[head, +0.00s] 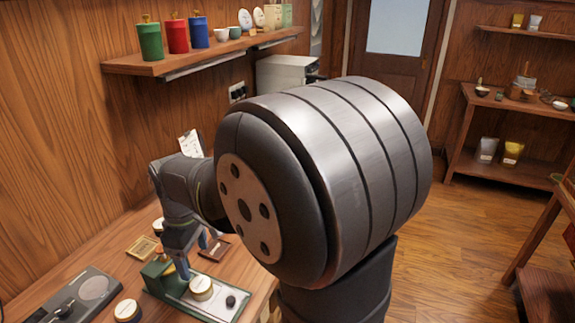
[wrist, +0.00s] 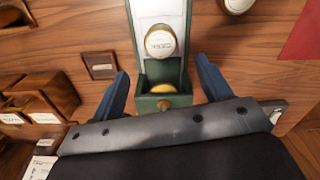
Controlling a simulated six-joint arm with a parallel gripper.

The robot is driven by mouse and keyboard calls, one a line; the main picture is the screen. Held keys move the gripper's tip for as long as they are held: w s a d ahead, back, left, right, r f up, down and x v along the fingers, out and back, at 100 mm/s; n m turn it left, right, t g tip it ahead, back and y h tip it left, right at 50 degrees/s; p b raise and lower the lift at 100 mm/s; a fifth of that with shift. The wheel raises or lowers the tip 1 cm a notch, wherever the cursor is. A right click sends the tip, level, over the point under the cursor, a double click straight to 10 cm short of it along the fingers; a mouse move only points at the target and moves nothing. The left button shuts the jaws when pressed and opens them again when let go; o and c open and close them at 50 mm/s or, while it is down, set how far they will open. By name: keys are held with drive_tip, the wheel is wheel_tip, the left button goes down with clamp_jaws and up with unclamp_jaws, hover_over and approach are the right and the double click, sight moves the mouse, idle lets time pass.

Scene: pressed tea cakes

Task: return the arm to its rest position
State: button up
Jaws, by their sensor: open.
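My gripper (head: 197,258) hangs over the wooden counter in the head view, partly behind my own large arm joint. In the wrist view my gripper (wrist: 161,66) has its two blue fingers spread wide, with nothing held between them. Below and between them is a green-edged tray with a pale top (wrist: 158,10). A round, pale-lidded tin (wrist: 160,41) sits on it. A green box (wrist: 151,101) at the tray's near end holds a yellowish round piece (wrist: 163,88). Whether the fingers touch anything is hard to tell.
A dark scale (head: 70,300) and another tin (head: 128,311) are on the counter at left. Small framed pieces (head: 142,247) lie farther back. A wall shelf (head: 150,67) carries several canisters and cups. Wooden boxes (wrist: 28,95) stand left in the wrist view.

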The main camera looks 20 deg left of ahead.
sight(202, 284)
drive_tip(key=shift+f, duration=3.75)
